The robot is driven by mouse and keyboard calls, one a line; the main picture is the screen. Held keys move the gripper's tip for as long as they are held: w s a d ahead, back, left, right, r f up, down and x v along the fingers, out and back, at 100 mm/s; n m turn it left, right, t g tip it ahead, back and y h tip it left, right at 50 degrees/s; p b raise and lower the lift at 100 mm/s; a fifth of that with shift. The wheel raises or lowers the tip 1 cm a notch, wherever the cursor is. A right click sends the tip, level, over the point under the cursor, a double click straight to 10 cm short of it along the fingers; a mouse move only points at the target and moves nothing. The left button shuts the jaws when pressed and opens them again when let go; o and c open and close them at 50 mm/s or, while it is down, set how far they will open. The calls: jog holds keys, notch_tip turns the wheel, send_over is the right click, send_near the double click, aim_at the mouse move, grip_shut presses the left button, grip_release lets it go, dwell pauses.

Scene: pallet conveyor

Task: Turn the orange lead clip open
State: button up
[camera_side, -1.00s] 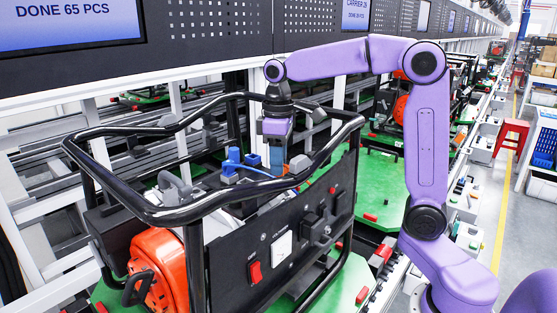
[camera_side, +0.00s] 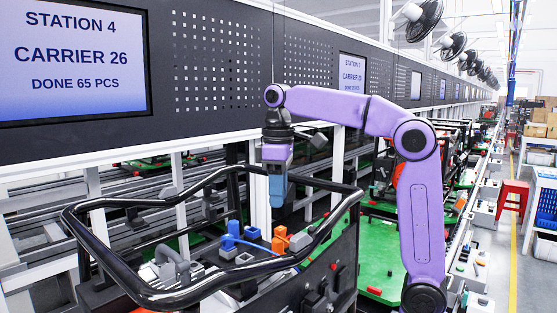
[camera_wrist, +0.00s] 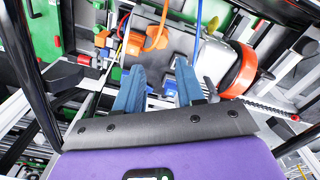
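The orange lead clip (camera_side: 280,239) stands on the generator's top inside the black tube frame, beside a grey block. In the wrist view an orange clip with an orange lead (camera_wrist: 157,36) lies beyond my fingertips. My gripper (camera_side: 277,204) points down above the clip, clear of it. In the wrist view its two blue fingers (camera_wrist: 160,68) are spread apart with nothing held between them. A blue clip with a blue lead (camera_side: 233,231) is left of the orange one. I cannot tell how far the orange clip is turned.
The black tube frame (camera_side: 150,299) surrounds the clips, and its bars pass close to my gripper. The black control panel (camera_side: 333,272) is at the front. An orange-red round part (camera_wrist: 240,72) sits to the right in the wrist view. Free room lies above the frame.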

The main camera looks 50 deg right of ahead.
notch_tip(320, 180, up, 7)
dwell(0.6)
dwell(0.7)
jog(key=s+a+f+n+g, duration=0.1)
jog(key=s+a+f+n, duration=0.4)
jog(key=s, duration=0.4)
jog(key=s+a+f+n, duration=0.2)
jog(key=s+a+n, duration=0.5)
jog(key=s, duration=0.3)
jog(key=s+d+f+m, duration=0.2)
jog(key=s+d+f, duration=0.1)
jog(key=f, duration=0.7)
jog(key=s+d+f+m+t, duration=0.1)
jog(key=s+d+f+m, duration=0.2)
jog(key=f, duration=0.7)
jog(key=shift+s+d+f, duration=0.25)
jog(key=shift+s+d, duration=0.15)
jog(key=shift+s, duration=0.15)
